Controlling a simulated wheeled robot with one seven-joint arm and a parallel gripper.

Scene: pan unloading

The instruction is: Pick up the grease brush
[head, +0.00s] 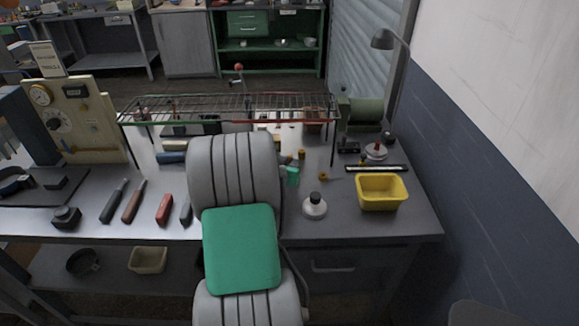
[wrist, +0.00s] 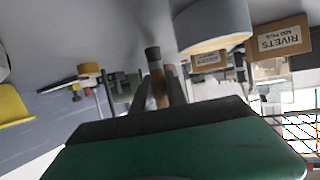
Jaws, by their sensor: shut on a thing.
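The grease brush (wrist: 158,88) shows in the wrist view as a narrow brown stick with a dark end. It stands between the fingers of my gripper (wrist: 162,86), which is shut on it. The green and black body of my gripper fills the bottom of that view and hides the brush's lower part. In the head view my grey arm with a green pad blocks most of the gripper, and I cannot make out the brush there.
A wire rack (head: 230,106) spans the back. Several dark and red-handled tools lie at left. A rivets box (wrist: 281,37) shows in the wrist view.

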